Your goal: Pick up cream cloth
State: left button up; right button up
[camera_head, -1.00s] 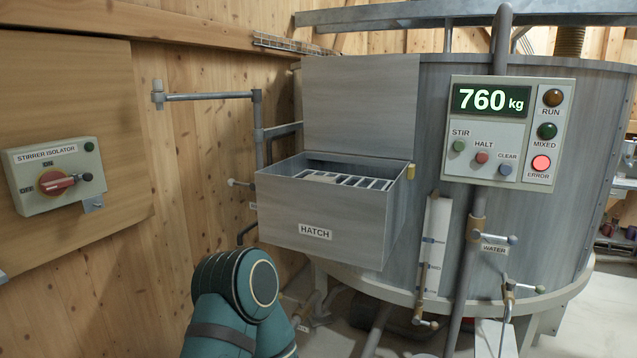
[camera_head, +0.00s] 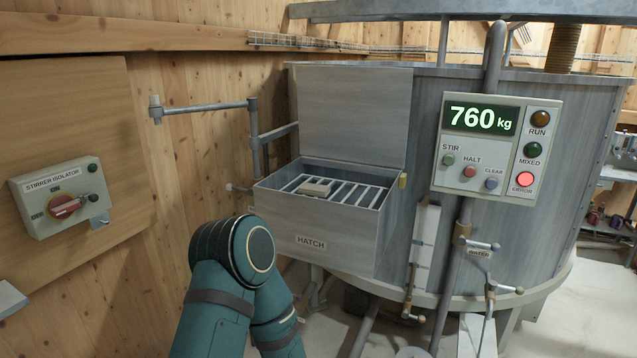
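A small cream-beige item (camera_head: 314,188) lies on the bars of the grate inside the open hatch box. It looks like a folded cloth, but it is too small to be sure. The grey hatch box (camera_head: 318,244) has its lid (camera_head: 352,118) standing up behind it. A teal arm of mine rises from the bottom in front of the box, its elbow left of the hatch's front wall. Neither of my grippers shows in the view.
The control panel (camera_head: 497,149) on the mixer tank reads 760 kg, with its ERROR lamp lit red. Pipes and a water valve (camera_head: 481,244) stand right of the hatch. A stirrer isolator box (camera_head: 64,200) is on the wooden wall at left.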

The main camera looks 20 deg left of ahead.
aim_at(309, 189)
jog(key=j+z, duration=0.2)
jog(key=z, duration=0.25)
jog(key=i+j+z, duration=0.1)
jog(key=j+z, duration=0.15)
jog(key=z, duration=0.2)
jog(key=j+z, duration=0.25)
jog(key=j, duration=0.2)
jog(key=k+j+z, duration=0.1)
jog(key=j+z, duration=0.15)
jog(key=j, duration=0.5)
jog(key=k+j+z, duration=0.15)
jog(key=j, duration=0.5)
jog(key=k+z, duration=0.05)
